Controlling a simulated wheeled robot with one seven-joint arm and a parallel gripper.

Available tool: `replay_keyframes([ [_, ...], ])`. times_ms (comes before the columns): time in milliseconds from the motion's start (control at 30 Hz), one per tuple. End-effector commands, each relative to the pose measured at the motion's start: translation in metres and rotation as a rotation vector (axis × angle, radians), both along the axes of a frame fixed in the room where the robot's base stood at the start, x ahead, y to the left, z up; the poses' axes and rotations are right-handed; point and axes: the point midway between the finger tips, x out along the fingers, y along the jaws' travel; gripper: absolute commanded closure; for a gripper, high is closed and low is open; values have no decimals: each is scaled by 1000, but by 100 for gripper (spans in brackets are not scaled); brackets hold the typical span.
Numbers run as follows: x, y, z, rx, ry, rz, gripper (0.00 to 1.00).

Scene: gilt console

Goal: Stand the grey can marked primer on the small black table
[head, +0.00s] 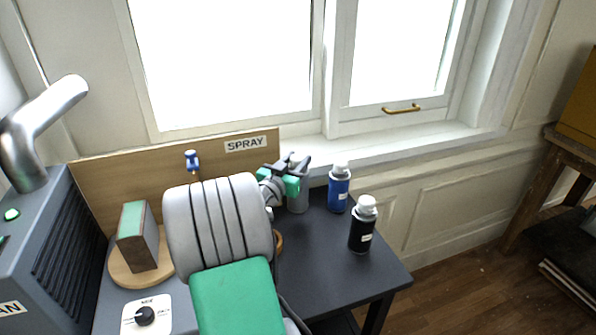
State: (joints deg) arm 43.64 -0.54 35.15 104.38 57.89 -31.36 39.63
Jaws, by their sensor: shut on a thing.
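A grey can (298,201) is upright at the back of a dark table (318,268), near the SPRAY board. My gripper (289,179), with green pads, is shut on its upper part. The can's label does not show, and my arm and gripper hide part of it. I cannot tell whether its base touches the tabletop. The dark table has a black top and legs; whether it is the small black table of the task is not clear.
A blue can (339,190) stands just right of the grey can, and a black can (361,228) stands nearer the right edge. A wooden board (110,172), a sanding block (138,238), a dial (146,315) and a grey machine (45,250) are at left. The table's front right is clear.

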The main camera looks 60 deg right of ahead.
Motion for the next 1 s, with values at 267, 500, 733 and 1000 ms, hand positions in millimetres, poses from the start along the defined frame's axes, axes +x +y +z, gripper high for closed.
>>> replay_keyframes([
  [267,8,-23,-26,-3,-1,-1,100],
  [500,9,-23,-56,-3,0,1,100],
  [733,9,-23,-58,-5,-2,0,100],
  [1000,8,-23,-61,-1,-1,0,53],
])
